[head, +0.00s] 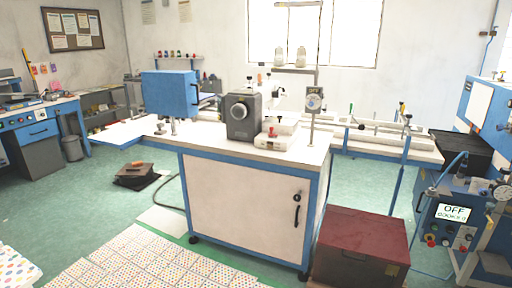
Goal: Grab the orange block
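A small orange object (137,163), which may be the orange block, lies on a low stack of flat brown and dark pieces (134,178) on the floor, left of the workbench. It is too small to make out its exact shape. Neither of my grippers is in view.
A blue-framed white workbench (245,200) with a grey machine (241,115) stands in the middle. A dark red box (361,245) is at its right front. A dotted mat (150,262) covers the front floor. Green floor (80,205) around the stack is mostly clear; a cable (163,200) lies nearby.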

